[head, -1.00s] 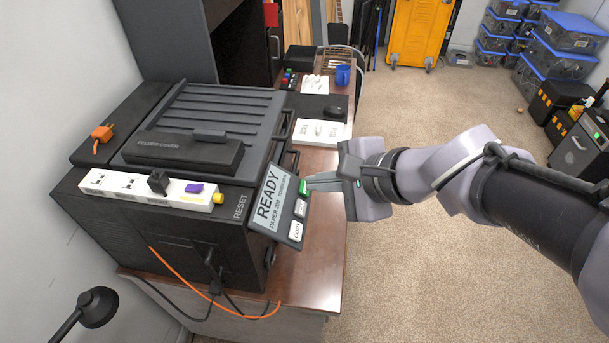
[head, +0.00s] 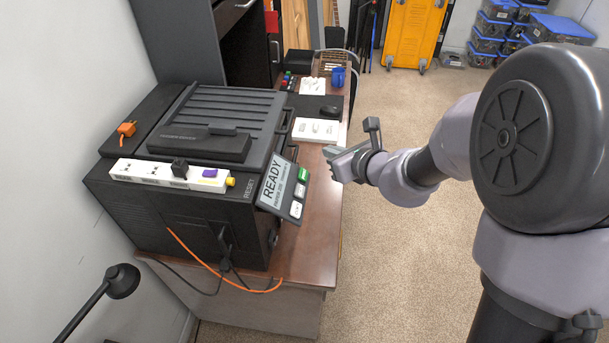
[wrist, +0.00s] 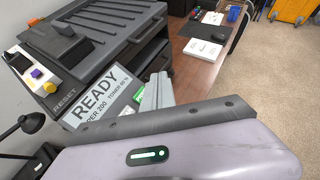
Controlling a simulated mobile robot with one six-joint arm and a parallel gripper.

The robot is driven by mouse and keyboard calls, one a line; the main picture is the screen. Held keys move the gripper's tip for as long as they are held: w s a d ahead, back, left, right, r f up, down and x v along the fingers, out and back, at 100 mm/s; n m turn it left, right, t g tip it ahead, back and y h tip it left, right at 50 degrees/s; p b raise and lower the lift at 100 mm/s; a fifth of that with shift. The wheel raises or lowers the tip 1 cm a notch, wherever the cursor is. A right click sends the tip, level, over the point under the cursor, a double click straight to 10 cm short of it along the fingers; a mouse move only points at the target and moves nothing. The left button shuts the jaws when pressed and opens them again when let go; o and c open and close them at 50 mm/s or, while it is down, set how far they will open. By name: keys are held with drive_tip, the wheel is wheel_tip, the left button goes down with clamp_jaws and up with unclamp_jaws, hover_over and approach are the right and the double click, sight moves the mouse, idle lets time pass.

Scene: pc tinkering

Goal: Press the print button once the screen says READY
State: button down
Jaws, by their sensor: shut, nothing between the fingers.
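The black printer (head: 185,215) stands on a brown wooden table. Its tilted control panel has a screen (head: 275,178) that reads READY, with PAPER 200 and a toner line beneath it in the wrist view (wrist: 98,95). The green print button (head: 304,174) is at the panel's upper right, above two white buttons (head: 298,200). My gripper (head: 331,154) is shut and empty, to the right of the panel and apart from it in the head view. In the wrist view the fingers (wrist: 156,90) cover part of the panel's right side, and only a sliver of green shows beside them.
A white power strip (head: 165,173) with plugs lies on the printer's near top edge. An orange cable (head: 215,275) hangs down the front. A white box (head: 316,130) and blue mug (head: 338,77) stand farther back on the table (head: 315,235). Carpet to the right is open.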

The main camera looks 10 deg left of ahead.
sight(303, 175)
drive_tip(key=a+f+b, duration=0.4)
drive_tip(key=f+b, duration=0.1)
drive_tip(key=f, duration=0.1)
drive_tip(key=shift+b, duration=0.3)
drive_tip(key=shift+r, duration=0.1)
idle(1.7)
drive_tip(key=shift+a+f+b, duration=0.25)
drive_tip(key=shift+f+b, duration=0.1)
drive_tip(key=shift+b, duration=0.15)
